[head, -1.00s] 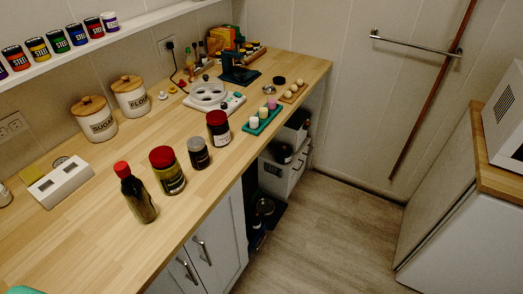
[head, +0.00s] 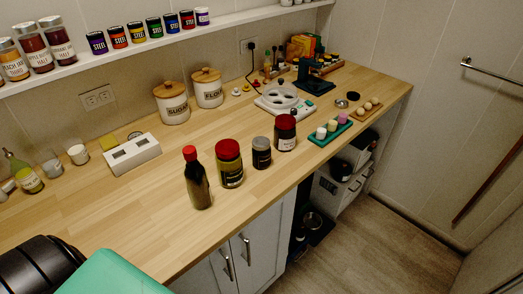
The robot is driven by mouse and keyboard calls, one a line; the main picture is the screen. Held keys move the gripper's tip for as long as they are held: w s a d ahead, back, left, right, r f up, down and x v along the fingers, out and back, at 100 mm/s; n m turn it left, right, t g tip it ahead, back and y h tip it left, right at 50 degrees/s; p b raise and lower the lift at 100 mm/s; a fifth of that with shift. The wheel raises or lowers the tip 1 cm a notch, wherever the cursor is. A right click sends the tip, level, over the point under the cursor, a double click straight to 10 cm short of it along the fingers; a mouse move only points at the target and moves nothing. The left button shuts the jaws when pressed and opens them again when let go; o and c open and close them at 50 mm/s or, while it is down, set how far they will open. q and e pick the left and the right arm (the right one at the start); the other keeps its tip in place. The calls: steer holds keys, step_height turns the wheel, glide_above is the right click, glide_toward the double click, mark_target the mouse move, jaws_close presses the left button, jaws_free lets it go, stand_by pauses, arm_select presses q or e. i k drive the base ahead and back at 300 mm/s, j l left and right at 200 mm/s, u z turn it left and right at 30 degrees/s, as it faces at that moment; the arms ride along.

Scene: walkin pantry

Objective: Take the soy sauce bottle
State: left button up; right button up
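The soy sauce bottle (head: 197,181), dark with a red cap, stands upright on the wooden counter (head: 130,220), leftmost in a row of containers near the front edge. Just right of it stands a wide jar (head: 229,165) with a red lid, apart from the bottle. A black and teal part of my body fills the lower left corner, left of and nearer than the bottle. I see no fingertips of either gripper.
A small dark jar (head: 261,153) and a red-lidded jar (head: 285,133) continue the row. A white block with openings (head: 132,153) lies behind left. A green tray (head: 329,132) sits further right. The counter left of the bottle is clear.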

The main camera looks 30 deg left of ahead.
mark_target(194, 173)
steer(key=k+u, duration=0.1)
steer(key=u, duration=1.25)
steer(key=l+u, duration=0.45)
steer(key=l, duration=0.95)
steer(key=i, duration=0.05)
